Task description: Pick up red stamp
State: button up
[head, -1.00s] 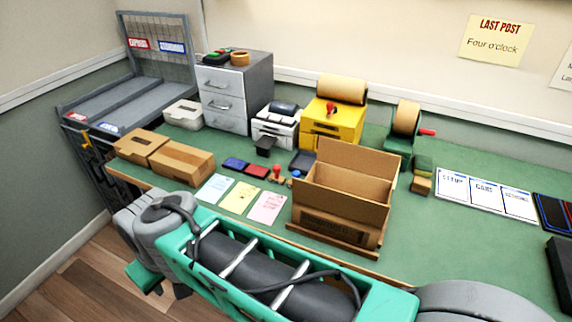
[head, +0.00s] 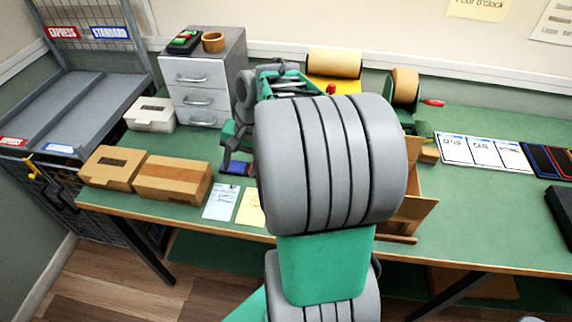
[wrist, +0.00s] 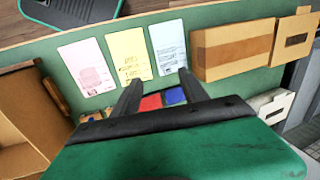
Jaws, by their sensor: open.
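The red stamp cannot be made out for certain. In the head view my arm covers the spot right of the ink pads. My gripper (wrist: 160,77) is open and empty, pointing down over the bench. The red pad (wrist: 150,103) and blue pad (wrist: 175,96) show between its fingers. The blue pad also shows in the head view (head: 232,167), just under the gripper.
A blue sheet (wrist: 168,47), yellow sheet (wrist: 130,54) and pink sheet (wrist: 86,67) lie along the bench's front. A closed brown carton (wrist: 232,49) is beside them. An open carton (wrist: 22,100) stands at left in the wrist view. A drawer unit (head: 203,75) stands behind.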

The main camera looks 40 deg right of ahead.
jog(key=s+d+f+m+y+p, duration=0.1)
jog(key=s+d+m, duration=0.15)
jog(key=d, duration=0.35)
jog(key=s+d+f+m+t+p, duration=0.1)
jog(key=d+m, duration=0.3)
jog(key=d, duration=0.1)
jog(key=s+d+f+m+y+p, duration=0.1)
jog(key=d+m, duration=0.2)
jog(key=d, duration=0.3)
jog(key=shift+n, duration=0.25)
jog(key=x, duration=0.7)
jog(key=shift+w+a+f, duration=0.2)
jog(key=shift+a+f, duration=0.05)
jog(key=shift+f, duration=0.05)
jog(key=shift+c, duration=0.4)
jog(key=shift+s, duration=0.1)
grip_shut()
